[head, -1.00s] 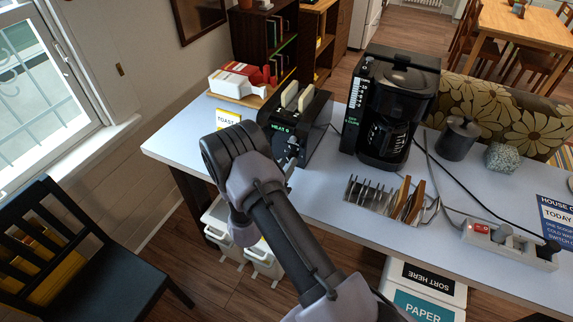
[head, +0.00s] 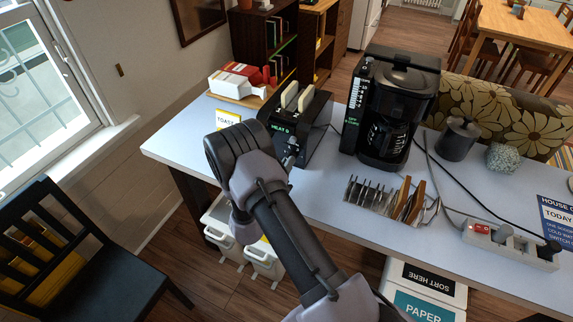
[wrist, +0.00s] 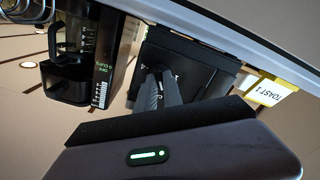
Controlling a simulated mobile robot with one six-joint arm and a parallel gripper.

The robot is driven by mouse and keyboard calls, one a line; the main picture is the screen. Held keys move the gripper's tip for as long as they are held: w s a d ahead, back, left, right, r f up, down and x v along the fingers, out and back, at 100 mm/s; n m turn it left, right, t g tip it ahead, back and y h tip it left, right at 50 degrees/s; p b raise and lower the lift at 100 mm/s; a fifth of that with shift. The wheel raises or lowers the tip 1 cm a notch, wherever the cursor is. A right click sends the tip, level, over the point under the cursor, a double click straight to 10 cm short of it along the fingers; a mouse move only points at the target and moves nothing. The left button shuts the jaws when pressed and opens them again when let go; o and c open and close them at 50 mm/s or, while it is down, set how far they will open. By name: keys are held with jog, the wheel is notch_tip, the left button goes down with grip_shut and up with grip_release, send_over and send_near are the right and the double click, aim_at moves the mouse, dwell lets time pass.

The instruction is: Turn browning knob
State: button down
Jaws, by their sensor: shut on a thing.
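The black toaster (head: 316,122) stands on the pale counter with two slices of bread in its top slots. A green display (head: 281,130) on its front reads HEAT with a digit too small to read surely. The toaster (wrist: 208,70) also shows in the wrist view, with its picture turned over. My gripper (head: 291,154) is at the toaster's front face; its fingers (wrist: 158,88) reach to that face in the wrist view. It is shut on the browning knob, which the fingers mostly hide.
A coffee maker (head: 395,105) stands close right of the toaster. A toast rack (head: 372,197) and a power strip (head: 508,246) lie further right. A yellow-edged TOAST card (head: 228,119) stands left of the toaster. The counter's front (head: 330,225) is clear.

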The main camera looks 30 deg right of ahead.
jog(key=n+b, duration=0.2)
jog(key=n, duration=0.3)
jog(key=shift+f+n, duration=0.1)
jog(key=shift+n, duration=0.3)
jog(key=n, duration=0.5)
jog(key=shift+n, duration=0.4)
jog(key=c, duration=1.5)
grip_release()
jog(key=p+v, duration=0.1)
jog(key=v, duration=1.6)
jog(key=shift+s+a, duration=0.15)
jog(key=shift+a, duration=0.05)
